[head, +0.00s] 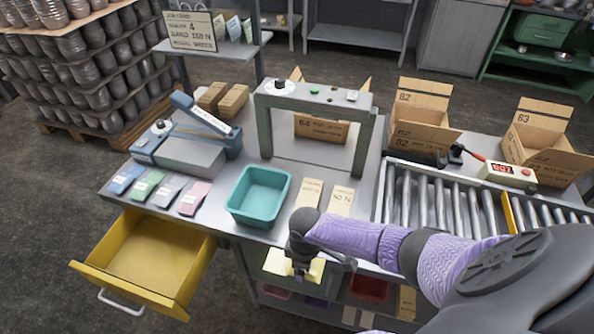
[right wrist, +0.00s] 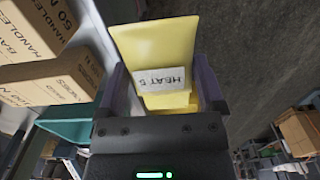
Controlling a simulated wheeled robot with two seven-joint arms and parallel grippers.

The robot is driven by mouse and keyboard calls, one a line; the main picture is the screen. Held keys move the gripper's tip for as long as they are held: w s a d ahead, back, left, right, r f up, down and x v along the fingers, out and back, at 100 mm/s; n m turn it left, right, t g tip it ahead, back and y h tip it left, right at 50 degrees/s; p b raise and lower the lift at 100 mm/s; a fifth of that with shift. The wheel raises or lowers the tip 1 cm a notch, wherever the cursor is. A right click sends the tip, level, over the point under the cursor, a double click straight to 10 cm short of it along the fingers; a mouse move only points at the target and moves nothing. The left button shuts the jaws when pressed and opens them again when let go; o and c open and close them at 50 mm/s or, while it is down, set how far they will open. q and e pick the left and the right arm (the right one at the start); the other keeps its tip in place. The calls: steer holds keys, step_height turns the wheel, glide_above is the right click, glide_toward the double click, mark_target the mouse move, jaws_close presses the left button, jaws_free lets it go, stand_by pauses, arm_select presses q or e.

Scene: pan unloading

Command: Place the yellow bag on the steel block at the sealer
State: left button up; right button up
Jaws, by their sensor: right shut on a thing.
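My right gripper (head: 298,264) is shut on the yellow bag (head: 277,263), in front of the workbench's front edge and below the teal bin. In the right wrist view the yellow bag (right wrist: 150,45) sits between the fingers of my right gripper (right wrist: 163,88), with a white label reading HEAT 5. The sealer (head: 205,118), with a raised blue-grey arm, stands on the left of the bench. The grey steel block (head: 188,157) lies at its base, with nothing on top. The gripper is well to the right of the block. My left gripper is out of view.
The teal bin (head: 258,210) stands between gripper and sealer. A grey-green frame (head: 268,125) rises behind it. A yellow drawer (head: 160,262) stands open below the bench's left side. Several coloured packets (head: 158,188) lie before the sealer. A roller conveyor (head: 430,200) is at right.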

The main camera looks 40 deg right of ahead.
mark_target(285, 263)
steer(key=shift+s+a, duration=0.15)
steer(key=shift+m, duration=0.9)
steer(key=w+a+b, duration=0.1)
steer(key=w+b, duration=0.1)
steer(key=w+a+b, duration=0.1)
steer(key=w+b, duration=0.1)
steer(key=b, duration=0.1)
steer(key=shift+a+r, duration=0.15)
steer(key=shift+a, duration=0.05)
steer(key=s+a+r+m+b, duration=0.1)
steer(key=a+r+m+b, duration=0.4)
steer(key=b, duration=1.1)
steer(key=shift+a+r+m, duration=0.15)
steer(key=shift+r+m, duration=0.35)
steer(key=shift+r, duration=0.45)
steer(key=shift+s, duration=0.1)
